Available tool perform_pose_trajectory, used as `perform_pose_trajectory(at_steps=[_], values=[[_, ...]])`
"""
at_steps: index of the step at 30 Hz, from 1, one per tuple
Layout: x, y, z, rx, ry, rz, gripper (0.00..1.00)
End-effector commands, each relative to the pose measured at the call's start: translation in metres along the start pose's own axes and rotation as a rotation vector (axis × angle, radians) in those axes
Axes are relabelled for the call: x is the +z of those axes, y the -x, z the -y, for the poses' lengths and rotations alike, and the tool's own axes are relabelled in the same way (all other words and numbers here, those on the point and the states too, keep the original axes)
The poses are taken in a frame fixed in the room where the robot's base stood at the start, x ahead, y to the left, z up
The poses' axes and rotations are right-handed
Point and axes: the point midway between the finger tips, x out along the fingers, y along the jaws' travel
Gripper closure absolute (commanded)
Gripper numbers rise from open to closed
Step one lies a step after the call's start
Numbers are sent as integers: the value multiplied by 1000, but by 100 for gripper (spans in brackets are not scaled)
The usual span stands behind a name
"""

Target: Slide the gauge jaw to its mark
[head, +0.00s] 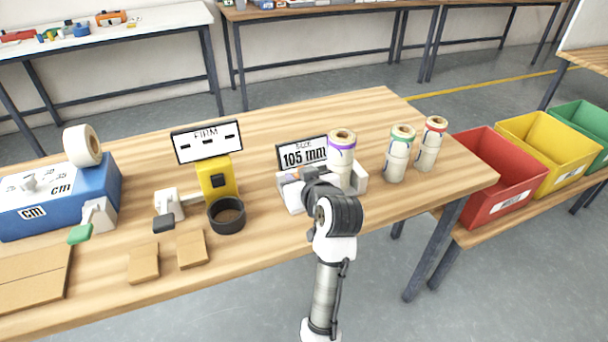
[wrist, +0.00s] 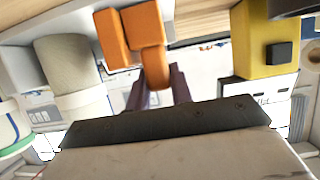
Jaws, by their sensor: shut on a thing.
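My gripper (wrist: 160,90) is shut on that tab. In the head view my wrist hides the fingertips and most of the jaw. I cannot make out the mark or how the jaw lines up with it.
A yellow device (head: 217,178) under a "FIRM" sign and a dark ring (head: 227,215) stand left of the gauge. A green-banded roll (head: 399,153) and a red-banded roll (head: 431,144) stand to the right. A blue "cm" box (head: 60,205) is far left. Front right tabletop is clear.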

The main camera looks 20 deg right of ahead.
Motion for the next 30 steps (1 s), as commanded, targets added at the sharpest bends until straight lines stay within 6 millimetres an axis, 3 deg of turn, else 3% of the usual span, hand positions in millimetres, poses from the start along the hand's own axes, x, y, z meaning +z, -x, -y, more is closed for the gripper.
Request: perform_pose_trajectory(at_steps=[8,9,14,24,30], values=[[1,0,7,-15,4,4,100],[1,-1,8,-15,4,4,77],[1,-1,7,-14,4,3,56],[0,3,5,-9,3,0,56],[1,31,4,-6,5,-1,56]])
